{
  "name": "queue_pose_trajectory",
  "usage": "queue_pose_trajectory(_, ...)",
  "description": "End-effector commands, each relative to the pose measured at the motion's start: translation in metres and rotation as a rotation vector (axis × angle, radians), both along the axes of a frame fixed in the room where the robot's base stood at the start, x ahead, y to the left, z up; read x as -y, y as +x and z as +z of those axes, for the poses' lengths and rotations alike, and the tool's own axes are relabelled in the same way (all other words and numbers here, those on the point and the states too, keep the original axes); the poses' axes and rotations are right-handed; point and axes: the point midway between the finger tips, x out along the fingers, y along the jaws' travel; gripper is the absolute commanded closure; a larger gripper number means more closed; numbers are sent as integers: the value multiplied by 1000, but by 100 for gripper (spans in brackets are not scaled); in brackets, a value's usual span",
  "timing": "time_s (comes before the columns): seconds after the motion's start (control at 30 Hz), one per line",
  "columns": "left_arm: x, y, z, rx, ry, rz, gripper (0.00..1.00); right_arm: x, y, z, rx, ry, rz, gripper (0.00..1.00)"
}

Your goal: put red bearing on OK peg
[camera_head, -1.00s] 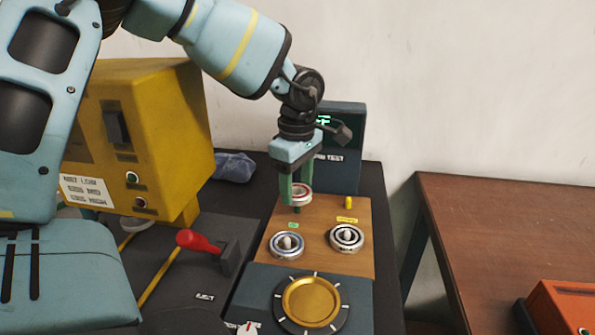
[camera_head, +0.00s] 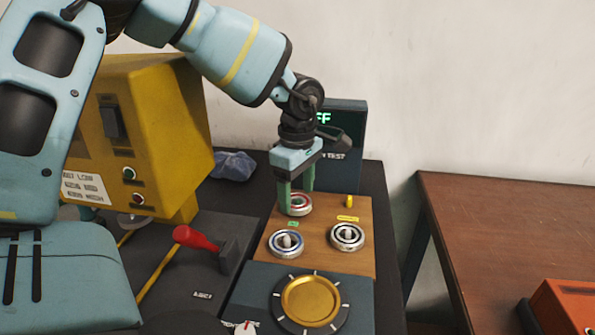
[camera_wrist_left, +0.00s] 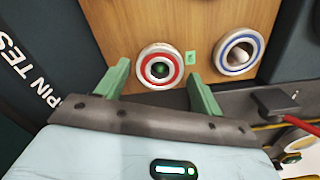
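The red bearing (camera_head: 299,204), a metal ring with a red band, sits low on the wooden board, around the green peg; it also shows in the left wrist view (camera_wrist_left: 173,72). The green peg's tip (camera_wrist_left: 160,69) shows inside the ring's hole. A small green label (camera_wrist_left: 191,57) lies beside it, its text too small to read. My left gripper (camera_head: 297,198) is open above and around the bearing. In the left wrist view its green fingers (camera_wrist_left: 160,88) stand on either side, apart from the ring. My right gripper is out of view.
A blue-banded bearing (camera_head: 286,243) and a black-banded bearing (camera_head: 347,237) sit on pegs at the board's front. A bare yellow peg (camera_head: 349,201) stands right of the red bearing. The spin test display (camera_head: 344,140) rises behind; a red-handled lever (camera_head: 195,238) stands left.

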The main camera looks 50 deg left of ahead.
Motion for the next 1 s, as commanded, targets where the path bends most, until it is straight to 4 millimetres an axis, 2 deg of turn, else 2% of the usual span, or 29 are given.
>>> queue_pose_trajectory(0.07, 0, 0, 0, 1, 0, 0, 22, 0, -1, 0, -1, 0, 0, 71)
queue_pose_trajectory(0.33, 0, 0, 1, 1, 0, 0, 22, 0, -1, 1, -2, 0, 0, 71)
queue_pose_trajectory(0.47, 0, 0, 7, 2, 1, 1, 22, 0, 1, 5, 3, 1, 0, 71)
queue_pose_trajectory(0.63, 0, 1, 31, 6, 0, 0, 22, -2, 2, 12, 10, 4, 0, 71)
queue_pose_trajectory(1.0, 0, 1, 104, 4, 0, 1, 22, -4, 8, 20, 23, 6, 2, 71)
